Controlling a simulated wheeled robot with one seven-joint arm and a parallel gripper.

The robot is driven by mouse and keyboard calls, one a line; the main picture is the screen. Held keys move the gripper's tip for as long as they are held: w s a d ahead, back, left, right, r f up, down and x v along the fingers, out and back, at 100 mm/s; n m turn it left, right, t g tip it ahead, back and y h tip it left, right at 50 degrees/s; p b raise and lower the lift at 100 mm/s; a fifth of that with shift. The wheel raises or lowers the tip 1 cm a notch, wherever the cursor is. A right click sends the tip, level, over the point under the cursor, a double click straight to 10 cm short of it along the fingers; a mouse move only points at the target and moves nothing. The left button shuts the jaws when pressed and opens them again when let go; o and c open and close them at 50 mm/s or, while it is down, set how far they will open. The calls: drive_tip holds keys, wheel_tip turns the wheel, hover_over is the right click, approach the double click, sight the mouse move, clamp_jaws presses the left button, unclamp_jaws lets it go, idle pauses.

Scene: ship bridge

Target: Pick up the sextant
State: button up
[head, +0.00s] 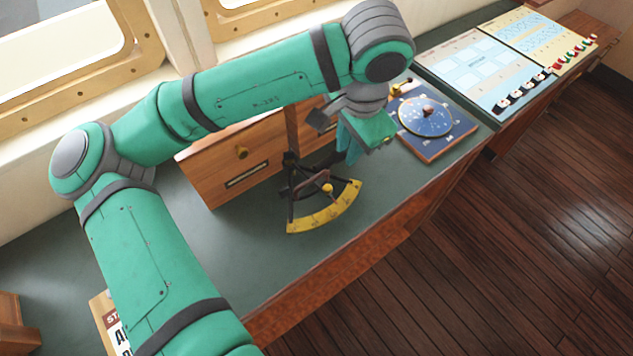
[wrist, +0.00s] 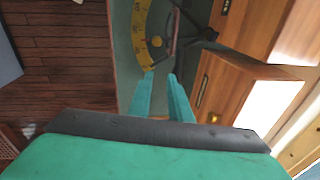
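The sextant (head: 325,208) has a yellow graduated arc and a dark frame with a small yellow knob. It rests on the dark green desk top (head: 270,262), in front of a wooden drawer cabinet. In the wrist view the sextant (wrist: 141,35) shows at the top, just beyond the fingertips. My gripper (head: 347,160) is close beside and above the sextant's right side in the head view. In the wrist view my gripper (wrist: 161,76) has two teal fingers apart with nothing visible between them. Whether a fingertip touches the sextant I cannot tell.
The wooden drawer cabinet (head: 238,158) stands right behind the sextant. A blue panel with a round dial (head: 428,117) lies to the right, with control consoles (head: 490,72) beyond. The desk's front edge drops to the wooden floor (head: 520,240). A sign (head: 108,322) is partly hidden at lower left.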

drive_tip(key=a, duration=0.4)
drive_tip(key=y, duration=0.1)
hover_over(318, 175)
drive_tip(key=s, duration=0.2)
drive_tip(key=s+d+x, duration=0.1)
drive_tip(key=x, duration=0.3)
drive_tip(key=shift+n, duration=0.4)
drive_tip(key=shift+w+x, duration=0.2)
drive_tip(key=shift+x, duration=1.55)
drive_tip(key=shift+w+x, duration=0.15)
drive_tip(key=shift+x, duration=1.55)
drive_tip(key=shift+d+r, duration=0.1)
drive_tip(key=shift+d, duration=0.1)
clamp_jaws()
